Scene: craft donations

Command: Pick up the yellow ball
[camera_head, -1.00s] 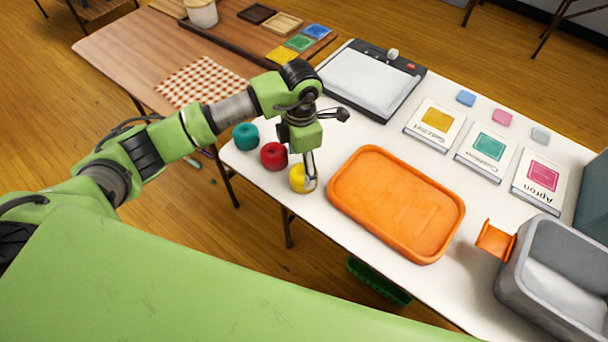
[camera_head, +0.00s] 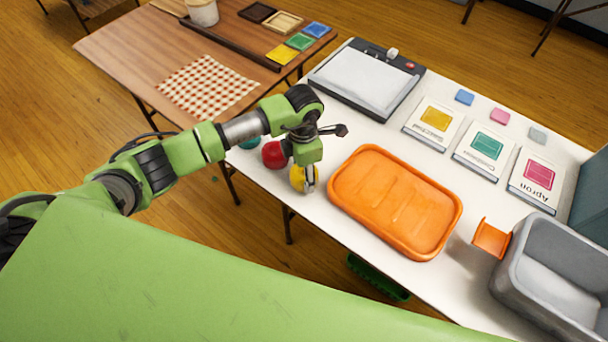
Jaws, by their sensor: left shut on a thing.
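The yellow ball (camera_head: 296,177) is at the front-left edge of the white table, just left of the orange tray. My left gripper (camera_head: 308,184) is shut on the yellow ball, reaching down from above; its fingers cover part of the ball. I cannot tell whether the ball touches the table. A red ball (camera_head: 273,154) sits close to its left, partly behind my arm. A teal ball (camera_head: 249,143) is mostly hidden behind my arm. My right gripper is not in view.
The orange tray (camera_head: 345,190) is empty. A grey bin (camera_head: 510,270) with an orange piece (camera_head: 491,238) beside it stands at the right. Booklets (camera_head: 434,123) and a flat device (camera_head: 365,80) lie behind the tray. A wooden table (camera_head: 130,50) stands at the back left.

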